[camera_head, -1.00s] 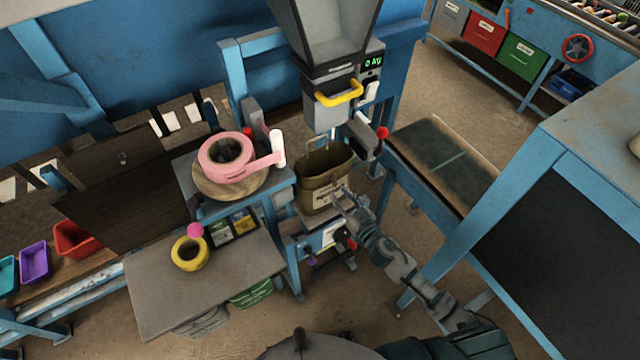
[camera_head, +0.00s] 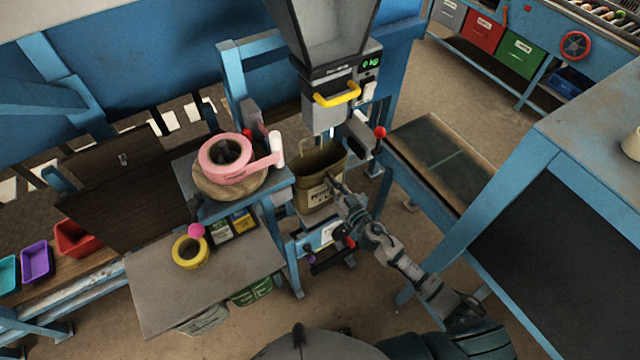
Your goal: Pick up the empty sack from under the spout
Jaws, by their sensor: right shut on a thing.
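The sack (camera_head: 313,193) is olive-brown with dark print on a pale patch. It stands upright, open-mouthed and looks empty, below the grey spout (camera_head: 325,112) with the yellow handle. My left gripper is not in view.
A pink tape roll (camera_head: 226,158) sits on a round wooden disc left of the sack. A red-knobbed lever (camera_head: 380,132) sticks out right of the spout. A conveyor (camera_head: 440,155) lies to the right. A grey table (camera_head: 205,285) with a yellow roll (camera_head: 190,252) is at front left.

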